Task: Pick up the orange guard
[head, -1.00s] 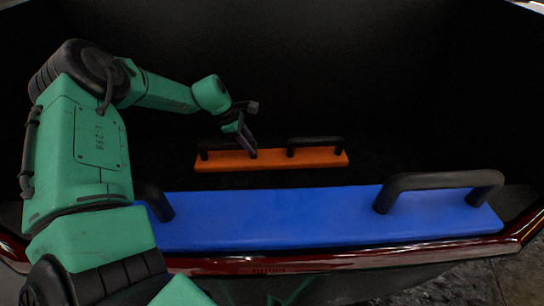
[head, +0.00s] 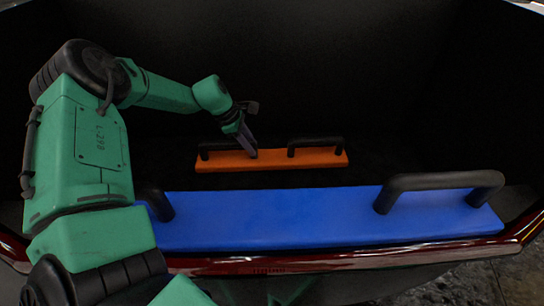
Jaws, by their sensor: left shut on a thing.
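The orange guard (head: 315,159) is a flat orange bar with two black handles, lying inside the dark trunk toward the back. My left gripper (head: 251,152) comes down from the upper left onto the guard's left handle (head: 216,148) and is shut on it. The fingertips hide the right end of that handle. The guard looks flat, and I cannot see a gap beneath it. The right black handle (head: 316,141) is free. My right gripper is not in view.
A larger blue guard (head: 290,218) with black handles lies in front, along the dark red trunk edge (head: 300,265). Its right handle (head: 440,183) stands up. My left arm covers the left side. Dark trunk walls rise behind the orange guard.

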